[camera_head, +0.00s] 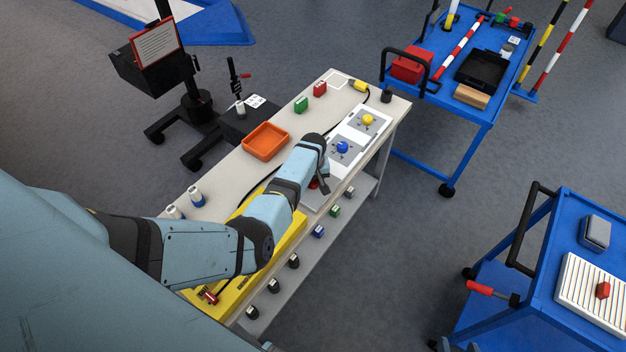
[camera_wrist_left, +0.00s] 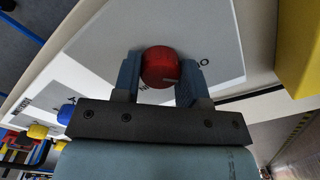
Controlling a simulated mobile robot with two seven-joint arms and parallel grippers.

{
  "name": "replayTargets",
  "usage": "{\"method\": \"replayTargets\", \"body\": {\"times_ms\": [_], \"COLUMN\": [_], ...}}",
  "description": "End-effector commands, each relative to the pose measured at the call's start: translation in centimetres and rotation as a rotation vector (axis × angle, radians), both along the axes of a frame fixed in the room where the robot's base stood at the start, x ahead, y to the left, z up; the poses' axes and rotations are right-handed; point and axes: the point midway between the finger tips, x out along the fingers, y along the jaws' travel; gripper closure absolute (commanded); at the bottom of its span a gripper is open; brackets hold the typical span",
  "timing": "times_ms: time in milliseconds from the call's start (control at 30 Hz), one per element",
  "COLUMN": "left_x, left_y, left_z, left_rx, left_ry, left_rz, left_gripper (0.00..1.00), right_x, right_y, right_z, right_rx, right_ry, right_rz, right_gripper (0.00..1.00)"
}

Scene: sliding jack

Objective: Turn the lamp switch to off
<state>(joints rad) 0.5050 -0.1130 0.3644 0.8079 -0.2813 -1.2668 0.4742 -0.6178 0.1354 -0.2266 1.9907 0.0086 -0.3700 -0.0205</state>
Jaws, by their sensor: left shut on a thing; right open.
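A red knob (camera_wrist_left: 160,66) stands on a light plate (camera_wrist_left: 205,30) with small printed marks, partly hidden. My left gripper (camera_wrist_left: 160,80) is shut on the red knob, one finger on each side. In the head view the left gripper (camera_head: 319,183) is at the front of the bench, and the red knob (camera_head: 313,184) is mostly hidden by it. A blue knob (camera_head: 342,147) and a yellow knob (camera_head: 368,119) sit on similar plates farther along the bench. The knob's exact angle is hard to read. My right gripper is not in view.
Blue carts (camera_head: 455,105) stand to the right, with open floor between.

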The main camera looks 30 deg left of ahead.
Motion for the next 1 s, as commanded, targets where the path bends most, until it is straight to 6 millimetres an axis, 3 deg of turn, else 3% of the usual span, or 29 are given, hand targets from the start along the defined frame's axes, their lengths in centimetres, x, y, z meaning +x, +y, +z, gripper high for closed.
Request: {"method": "replayTargets", "body": {"times_ms": [33, 100, 133, 400, 533, 1000], "left_x": [0.1, 0.1, 0.1, 0.0, 0.0, 0.1], "left_y": [0.1, 0.1, 0.1, 0.0, 0.0, 0.0], "left_z": [0.1, 0.1, 0.1, 0.1, 1.1, 10.9], "left_rx": [0.001, 0.001, 0.0, 0.0, 0.0, 0.001], "left_ry": [-0.003, -0.003, -0.002, -0.001, -0.002, -0.004], "left_rz": [0.001, 0.001, 0.001, 0.0, 0.0, 0.0], "left_gripper": [0.54, 0.38, 0.35, 0.35, 0.35, 0.35], "right_x": [0.0, 0.0, 0.0, 0.0, 0.0, -0.1], "right_y": [0.0, 0.0, 0.0, 0.0, 0.0, -0.1], "right_z": [0.0, 0.0, 0.0, 0.0, 0.2, 0.5], "right_rx": [0.0, 0.0, 0.0, 0.001, 0.001, -0.002], "right_ry": [0.0, 0.0, 0.0, 0.0, 0.001, 0.002], "right_rz": [0.0, 0.0, 0.0, 0.0, 0.0, -0.002], "right_gripper": [0.45, 0.45, 0.45, 0.45, 0.45, 0.45]}}
